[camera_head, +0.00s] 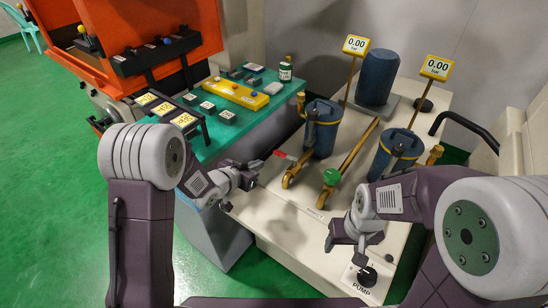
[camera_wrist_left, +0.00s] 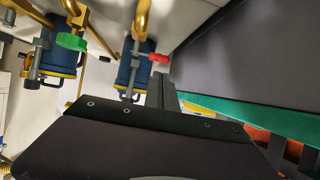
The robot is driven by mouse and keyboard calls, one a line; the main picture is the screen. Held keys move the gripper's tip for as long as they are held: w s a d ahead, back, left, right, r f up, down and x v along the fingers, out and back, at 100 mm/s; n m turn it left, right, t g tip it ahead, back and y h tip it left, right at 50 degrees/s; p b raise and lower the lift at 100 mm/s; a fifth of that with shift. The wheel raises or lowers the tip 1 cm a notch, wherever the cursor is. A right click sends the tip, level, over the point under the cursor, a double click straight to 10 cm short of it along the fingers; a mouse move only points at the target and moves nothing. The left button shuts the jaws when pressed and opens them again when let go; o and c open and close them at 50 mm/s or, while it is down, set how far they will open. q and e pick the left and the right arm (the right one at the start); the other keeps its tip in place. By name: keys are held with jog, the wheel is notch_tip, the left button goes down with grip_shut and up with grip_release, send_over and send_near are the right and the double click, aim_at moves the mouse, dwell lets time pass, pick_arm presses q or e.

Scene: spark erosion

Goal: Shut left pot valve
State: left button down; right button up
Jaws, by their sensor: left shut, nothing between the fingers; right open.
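The left pot (camera_head: 322,128) is a blue cylinder on the pale bench. A brass pipe (camera_head: 290,176) runs in front of it, with a red valve handle (camera_head: 281,155) pointing left. My left gripper (camera_head: 258,165) is shut and empty, just left of the red handle; I cannot tell whether they touch. In the left wrist view the red handle (camera_wrist_left: 153,58) lies just beyond the dark fingers (camera_wrist_left: 164,92), near the left pot (camera_wrist_left: 130,78). A green valve handle (camera_head: 332,177) sits on the pipe to the right. My right gripper (camera_head: 345,243) is open above the bench front.
The right pot (camera_head: 398,150) and yellow gauges (camera_head: 355,44) stand behind. A black pump knob (camera_head: 367,276) is at the front right. A green table (camera_head: 232,126) with a yellow block (camera_head: 238,93) is at the left. The front middle of the bench is clear.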

aim_at(278, 153)
pick_arm(q)
jog(key=x, duration=1.2)
jog(key=shift+d+b, duration=0.15)
jog(key=shift+b, duration=0.25)
jog(key=shift+w+d, duration=0.15)
jog(key=shift+w, duration=0.35)
jog(key=shift+r, duration=0.25)
